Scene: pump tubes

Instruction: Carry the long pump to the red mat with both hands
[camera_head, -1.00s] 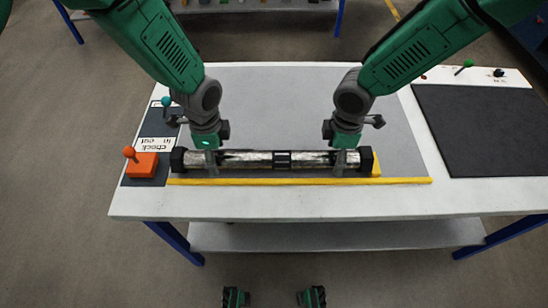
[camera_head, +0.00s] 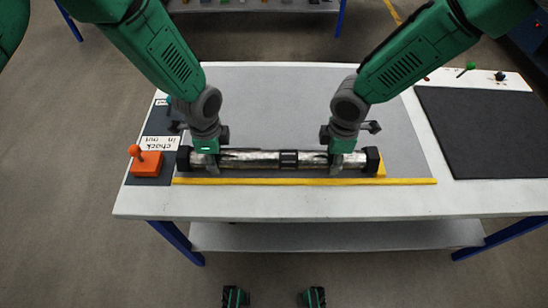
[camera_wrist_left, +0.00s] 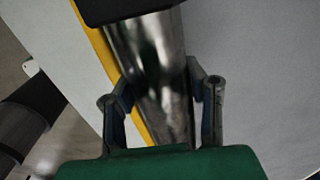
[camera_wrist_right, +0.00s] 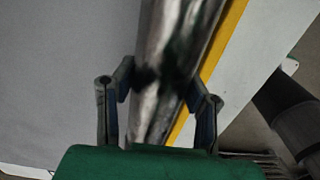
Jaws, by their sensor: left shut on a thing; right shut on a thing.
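The long pump (camera_head: 262,159), a shiny metal tube with black end caps and a dark middle band, lies crosswise over the grey mat (camera_head: 300,100) in the head view. My left gripper (camera_head: 211,166) is shut on the tube near its left end. My right gripper (camera_head: 336,166) is shut on it near its right end. In the left wrist view the tube (camera_wrist_left: 155,65) runs between the fingers; the right wrist view shows the same (camera_wrist_right: 168,70). I cannot tell if the pump is clear of the table. I see no red mat.
A yellow strip (camera_head: 300,182) runs along the table's front, with a yellow block (camera_head: 381,170) at the pump's right end. An orange box with a ball knob (camera_head: 146,164) stands left. A bare black mat (camera_head: 486,130) lies right.

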